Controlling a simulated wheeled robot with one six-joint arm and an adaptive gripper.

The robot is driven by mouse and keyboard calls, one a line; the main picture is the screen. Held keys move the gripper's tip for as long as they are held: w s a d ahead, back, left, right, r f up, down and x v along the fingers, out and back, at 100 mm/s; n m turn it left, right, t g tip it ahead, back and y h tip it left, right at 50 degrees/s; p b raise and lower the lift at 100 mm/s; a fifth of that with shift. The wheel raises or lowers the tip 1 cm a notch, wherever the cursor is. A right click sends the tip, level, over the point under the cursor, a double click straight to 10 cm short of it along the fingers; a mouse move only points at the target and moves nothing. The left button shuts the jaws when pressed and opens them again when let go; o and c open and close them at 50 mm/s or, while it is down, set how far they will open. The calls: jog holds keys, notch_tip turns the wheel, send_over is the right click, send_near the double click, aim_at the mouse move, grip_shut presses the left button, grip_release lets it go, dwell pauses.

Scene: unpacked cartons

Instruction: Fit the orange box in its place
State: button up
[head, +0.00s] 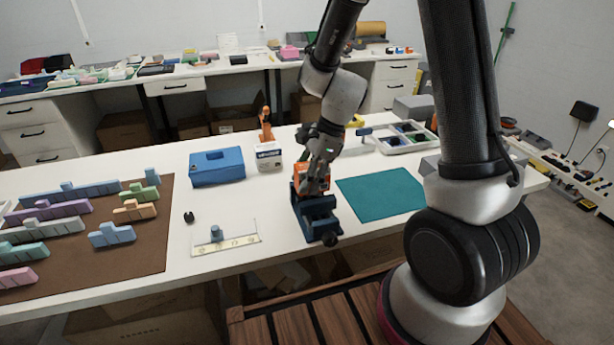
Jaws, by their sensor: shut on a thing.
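The orange box (301,175) shows in the head view, partly hidden behind my gripper. My gripper (318,178) points down and is shut on the orange box. Both are at the dark blue vise-like fixture (320,222) near the front of the white table. The orange box is at the top of the fixture's back part. I cannot tell whether it touches the fixture or is held just above it.
A teal mat (380,194) lies right of the fixture, and a blue toolbox (217,168) stands left behind it. A small labelled carton (268,158) is behind. A grey tray (408,137) stands back right. Colored blocks lie on a brown mat (150,235) at left.

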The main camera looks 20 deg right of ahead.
jog(key=shift+f, duration=0.3)
jog(key=o, duration=1.2)
jog(key=shift+c, duration=0.2)
jog(key=v, duration=1.2)
